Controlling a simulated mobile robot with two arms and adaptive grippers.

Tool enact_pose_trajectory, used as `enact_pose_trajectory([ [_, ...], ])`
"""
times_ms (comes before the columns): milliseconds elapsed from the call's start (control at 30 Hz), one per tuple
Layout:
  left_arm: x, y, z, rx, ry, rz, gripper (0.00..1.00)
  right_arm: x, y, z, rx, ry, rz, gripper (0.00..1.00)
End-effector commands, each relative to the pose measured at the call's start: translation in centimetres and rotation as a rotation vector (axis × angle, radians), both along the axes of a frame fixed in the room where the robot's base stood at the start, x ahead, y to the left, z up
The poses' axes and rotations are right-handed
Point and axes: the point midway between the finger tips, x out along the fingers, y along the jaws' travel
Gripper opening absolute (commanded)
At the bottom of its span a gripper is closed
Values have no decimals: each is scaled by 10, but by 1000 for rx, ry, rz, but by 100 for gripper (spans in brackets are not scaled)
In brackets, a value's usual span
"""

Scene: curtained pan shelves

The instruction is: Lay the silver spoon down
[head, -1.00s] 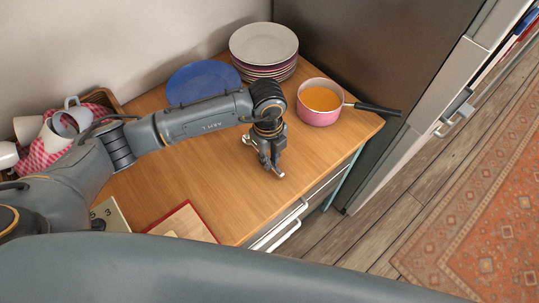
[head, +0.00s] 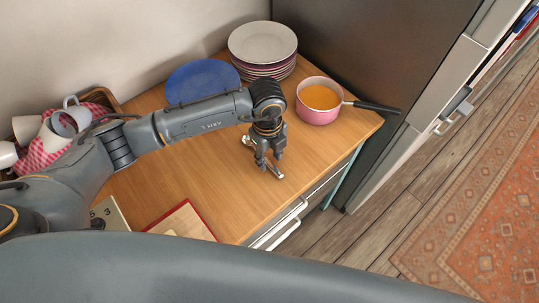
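My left gripper (head: 269,161) points down over the wooden counter (head: 205,160), near its front edge. Its two fingers stand apart. The silver spoon (head: 275,172) shows as a small shiny piece at the fingertips, with another bright bit on the gripper's left side. Its middle is hidden by the gripper. The spoon looks to be at or very near the counter top, between or just under the fingers. My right gripper is not in view.
A pink pot (head: 320,115) with orange contents stands right of the gripper, its dark handle pointing right. A plate stack (head: 263,45) and blue plate (head: 201,80) are behind. A red-edged board (head: 181,222) lies front left; a mug basket (head: 103,97) is far left.

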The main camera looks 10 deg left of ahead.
Motion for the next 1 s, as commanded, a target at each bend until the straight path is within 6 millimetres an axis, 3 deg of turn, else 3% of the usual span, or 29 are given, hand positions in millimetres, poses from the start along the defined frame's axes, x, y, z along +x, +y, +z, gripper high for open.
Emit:
enact_pose_trajectory([
  [333,0,0,1,0,0,0,51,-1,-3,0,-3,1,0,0],
  [467,1,0,12,-1,-2,1,51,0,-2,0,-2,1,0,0],
  [800,3,2,82,-2,-4,-1,51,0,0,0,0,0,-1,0],
  [1000,3,3,111,0,-2,0,51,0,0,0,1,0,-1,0],
])
